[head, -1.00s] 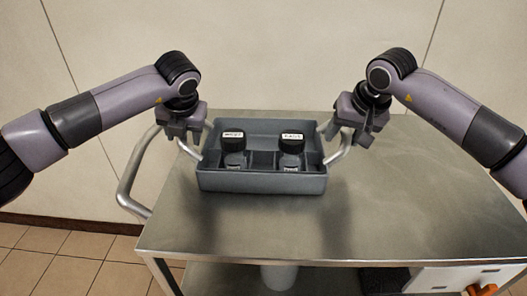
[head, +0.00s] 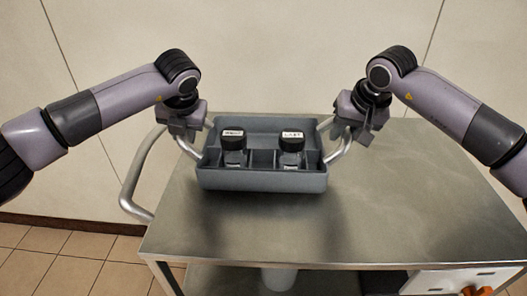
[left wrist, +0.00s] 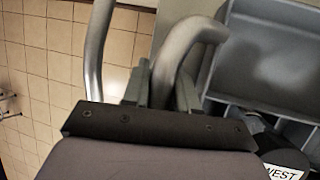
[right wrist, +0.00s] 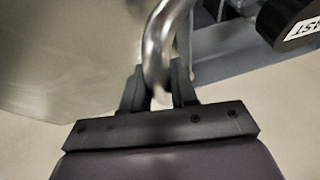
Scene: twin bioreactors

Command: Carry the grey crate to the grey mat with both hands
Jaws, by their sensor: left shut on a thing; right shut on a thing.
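The grey crate (head: 262,181) is upright over the steel trolley, with a dark shadow on the trolley top in front of it. It appears slightly raised; its underside is hidden. Two black-capped bottles, WEST (head: 233,142) and EAST (head: 291,144), stand in its compartments. My left gripper (head: 188,134) is shut on the crate's left handle, a curved bar also in the left wrist view (left wrist: 185,45). My right gripper (head: 345,124) is shut on the right handle, also in the right wrist view (right wrist: 158,45). I see no grey mat.
The steel trolley top (head: 400,200) is bare to the right of the crate and in front of it. The trolley's push bar (head: 133,180) sticks out at the left. A pale wall (head: 270,50) stands behind. A white box with an orange part (head: 485,291) is low at the right.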

